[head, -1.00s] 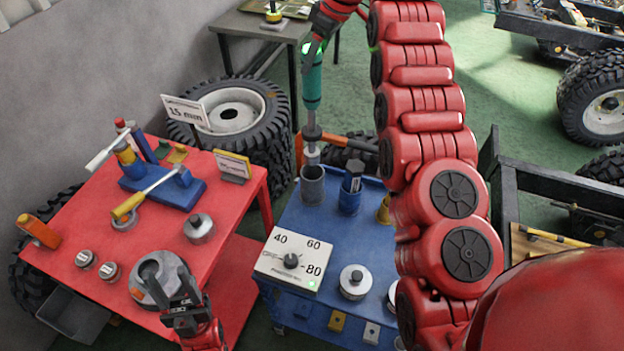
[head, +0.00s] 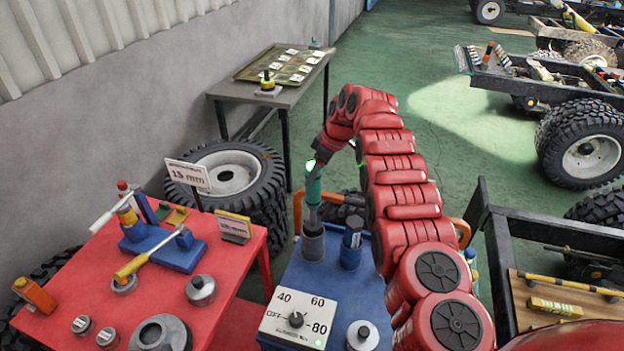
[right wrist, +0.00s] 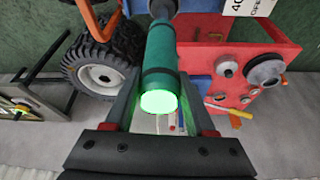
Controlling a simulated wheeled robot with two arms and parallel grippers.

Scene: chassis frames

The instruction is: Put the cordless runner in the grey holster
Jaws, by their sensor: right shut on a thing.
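The cordless runner (head: 314,192) is a teal cylinder with a dark nose and a glowing green end. It stands about upright, its nose down inside the mouth of the grey holster (head: 312,246) on the blue cart (head: 300,275). My right gripper (head: 317,168) is shut on the runner's upper end. In the right wrist view the runner (right wrist: 162,55) lies between the fingers of my right gripper (right wrist: 158,98), its green end towards the camera. How deep the nose sits is hidden by the holster wall. My left gripper is out of view.
A blue holster (head: 350,249) with a dark tool stands just right of the grey one. A dial box (head: 298,319) and a metal lidded pot (head: 362,335) are nearer on the cart. The red table (head: 75,290) with tools is at left; my right arm hides the cart's right side.

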